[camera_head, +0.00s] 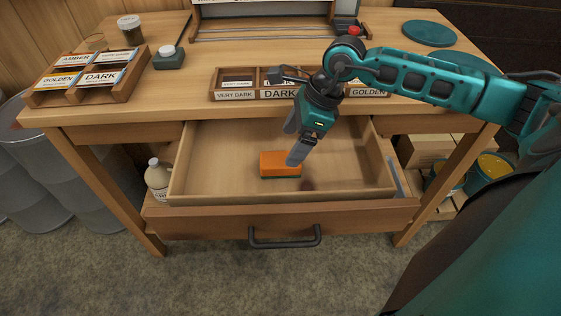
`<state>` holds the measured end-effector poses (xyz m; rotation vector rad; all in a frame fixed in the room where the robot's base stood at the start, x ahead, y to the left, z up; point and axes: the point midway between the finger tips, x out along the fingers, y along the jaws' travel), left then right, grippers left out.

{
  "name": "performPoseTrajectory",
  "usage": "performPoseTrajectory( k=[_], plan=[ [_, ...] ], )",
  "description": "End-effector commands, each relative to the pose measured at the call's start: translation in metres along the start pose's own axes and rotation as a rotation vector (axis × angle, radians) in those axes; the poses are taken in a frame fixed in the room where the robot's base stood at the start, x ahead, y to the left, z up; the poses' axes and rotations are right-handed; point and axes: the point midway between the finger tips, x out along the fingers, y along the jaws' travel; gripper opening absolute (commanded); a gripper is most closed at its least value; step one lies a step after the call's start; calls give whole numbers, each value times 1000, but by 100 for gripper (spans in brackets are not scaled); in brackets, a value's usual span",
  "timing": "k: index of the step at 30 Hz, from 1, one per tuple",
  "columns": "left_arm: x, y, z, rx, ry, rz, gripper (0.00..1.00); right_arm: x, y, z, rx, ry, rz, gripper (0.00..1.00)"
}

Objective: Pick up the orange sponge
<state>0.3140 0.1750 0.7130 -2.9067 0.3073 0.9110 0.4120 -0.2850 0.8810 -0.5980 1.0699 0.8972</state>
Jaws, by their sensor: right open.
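The orange sponge (277,164) lies in the open drawer (222,186) of the wooden table, near the drawer's middle. It has a thin dark green layer along its bottom edge. My right gripper (294,145) reaches down into the drawer with its fingers open. One fingertip overlaps the sponge's right end in the picture; I cannot tell whether it touches. My left gripper is not in view.
A label rack (222,96) stands on the table (215,62) just behind the drawer, and another rack (125,88) is at the left. A dark handle (285,243) is on the drawer front. A white bottle (157,180) stands left of the drawer. The rest of the drawer floor is clear.

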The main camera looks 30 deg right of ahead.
Motion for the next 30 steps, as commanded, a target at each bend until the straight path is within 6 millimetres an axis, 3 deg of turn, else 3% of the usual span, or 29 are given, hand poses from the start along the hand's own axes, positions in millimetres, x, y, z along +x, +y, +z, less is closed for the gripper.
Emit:
performPoseTrajectory(
  k=[8, 16, 30],
  plan=[
    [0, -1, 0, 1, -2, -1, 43, 24, 0, 1, 1, -1, 1, 85],
    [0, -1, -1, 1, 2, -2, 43, 63, 0, 3, 1, -1, 0, 85],
    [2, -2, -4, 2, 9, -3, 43, 69, -1, 2, 0, 0, -2, 85]
  ],
)
